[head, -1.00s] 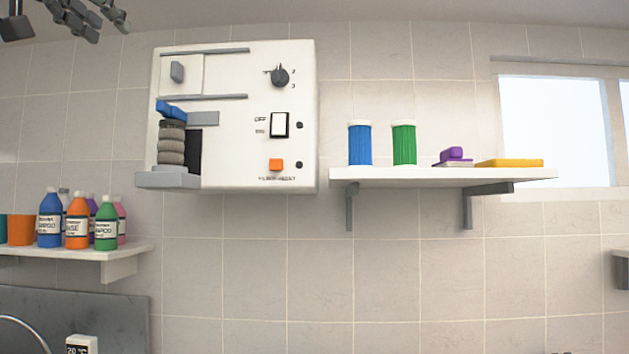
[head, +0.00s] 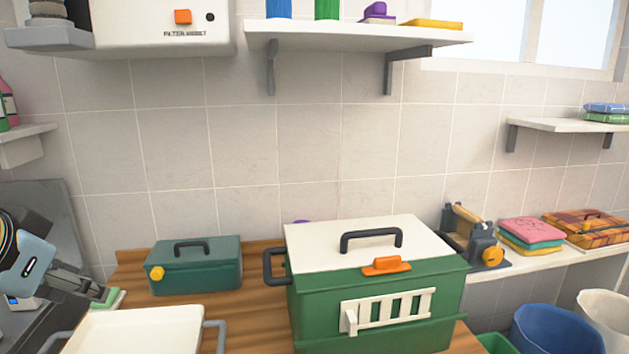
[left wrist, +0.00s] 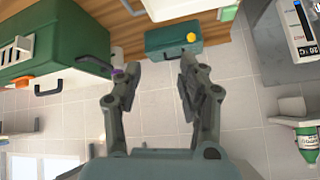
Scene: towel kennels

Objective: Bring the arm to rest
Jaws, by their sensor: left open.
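My left gripper (head: 98,292) is at the left edge in the head view, in front of the grey panel and left of the wooden counter. In the left wrist view my left gripper (left wrist: 155,70) has its two fingers apart with nothing between them. The small teal box with a yellow knob (left wrist: 172,38) shows beyond the fingertips, apart from them. My right gripper is in neither current view.
A green box with a white lid (head: 375,305) and the teal box (head: 200,270) stand on the wooden counter (head: 265,310). A white tray (head: 140,330) is in front. Shelves (head: 360,38) hang above. Bins (head: 555,330) stand at lower right.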

